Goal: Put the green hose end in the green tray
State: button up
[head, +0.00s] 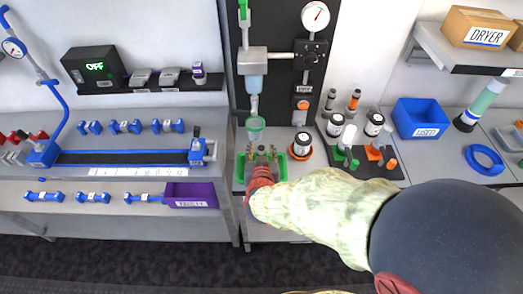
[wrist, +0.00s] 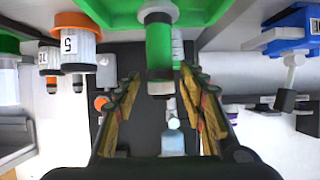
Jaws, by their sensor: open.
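The green tray (head: 282,168) sits on the bench below the black panel, and my gripper (head: 262,154) is over its middle, hiding much of it. In the upside-down wrist view the tray (wrist: 212,12) fills the top. The green hose end (wrist: 159,50), a green cylinder with a grey ribbed collar and dark tip, stands in front of the tray's green. I cannot tell whether it touches the tray floor. My gripper (wrist: 163,108) is open, its fingers on either side with a gap between them and the hose end. In the head view my gripper hides the hose end.
A jar (head: 301,143) on an orange ring stands close right. A dark mat (head: 385,168) with jars and a purple tray (head: 190,193) lie to either side.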

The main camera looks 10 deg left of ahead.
jog(key=shift+r, duration=0.2)
jog(key=shift+s+r, duration=0.15)
jog(key=shift+s, duration=0.15)
jog(key=p+v, duration=0.4)
jog(key=v, duration=0.7)
jog(key=shift+d, duration=0.2)
jog(key=shift+s, duration=0.15)
